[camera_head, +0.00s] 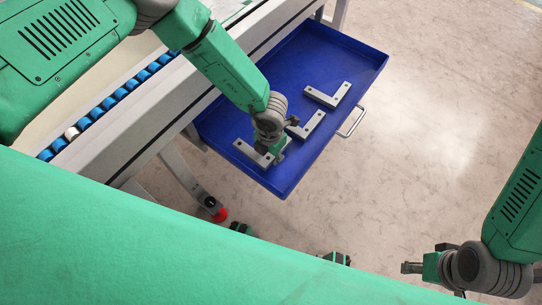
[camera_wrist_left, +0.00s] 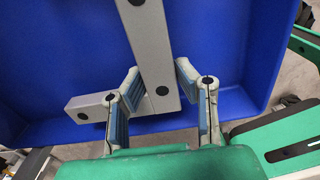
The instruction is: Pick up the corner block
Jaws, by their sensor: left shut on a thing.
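Several grey L-shaped corner blocks with dark holes lie in a blue tray (camera_head: 215,125). The one my left gripper holds is the nearest corner block (camera_head: 246,150), at the tray's front end. In the left wrist view, this block (camera_wrist_left: 152,55) runs up between the fingers of my left gripper (camera_wrist_left: 158,75), with its short leg to the left. My left gripper (camera_head: 275,155) is shut on it, low over the tray; its fingers are partly hidden in the head view. My right gripper (camera_head: 408,268) is at the lower right, away from the tray; its opening is unclear.
Two other corner blocks, a middle one (camera_head: 308,126) and a far one (camera_head: 328,95), lie in the tray to the right. A metal handle (camera_head: 352,122) is on the tray's right side. A conveyor with blue rollers (camera_head: 108,103) stands left. Open floor (camera_head: 440,110) lies right.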

